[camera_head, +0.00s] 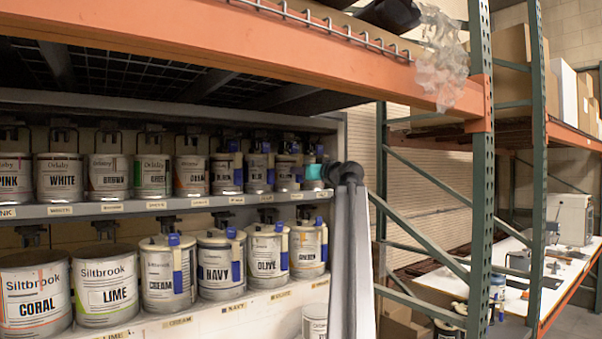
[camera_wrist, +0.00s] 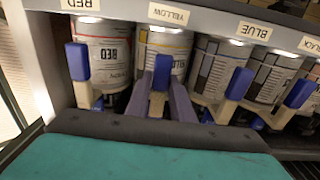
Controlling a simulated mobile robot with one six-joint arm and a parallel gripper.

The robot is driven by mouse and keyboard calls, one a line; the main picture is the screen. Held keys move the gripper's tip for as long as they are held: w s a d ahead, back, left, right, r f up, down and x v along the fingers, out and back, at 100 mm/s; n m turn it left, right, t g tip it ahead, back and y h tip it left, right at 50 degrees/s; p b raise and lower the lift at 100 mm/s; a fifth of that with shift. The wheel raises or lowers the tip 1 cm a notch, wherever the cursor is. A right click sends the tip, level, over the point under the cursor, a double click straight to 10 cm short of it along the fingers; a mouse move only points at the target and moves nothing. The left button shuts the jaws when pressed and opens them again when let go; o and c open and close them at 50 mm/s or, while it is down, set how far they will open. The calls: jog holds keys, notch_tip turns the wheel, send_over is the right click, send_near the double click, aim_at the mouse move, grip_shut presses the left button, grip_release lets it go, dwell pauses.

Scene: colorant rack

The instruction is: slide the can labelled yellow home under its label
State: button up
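The yellow can (camera_wrist: 166,45) shows upside down in the wrist view, with a yellow band and part of its name on its label. The shelf tag YELLOW (camera_wrist: 168,14) is on the edge right by it. My gripper (camera_wrist: 160,95) has its two grey-purple fingers on either side of the can's pale handle with its blue tab (camera_wrist: 162,72), and looks shut on it.
The red can (camera_wrist: 103,48) and the blue can (camera_wrist: 215,65) stand close on either side, handles sticking out. Upper shelf (camera_head: 120,208) and lower shelf hold rows of labelled cans. An orange rack beam (camera_head: 250,50) crosses above; a green post (camera_head: 482,180) stands right.

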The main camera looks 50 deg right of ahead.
jog(key=o, duration=0.4)
jog(key=shift+a, duration=0.1)
jog(key=shift+f, duration=0.2)
jog(key=shift+r+b+v, duration=0.1)
jog(key=shift+b+v, duration=1.3)
jog(key=shift+v, duration=2.05)
jog(key=shift+r+b+v, duration=0.15)
jog(key=shift+b+v, duration=1.25)
jog(key=shift+v, duration=2.05)
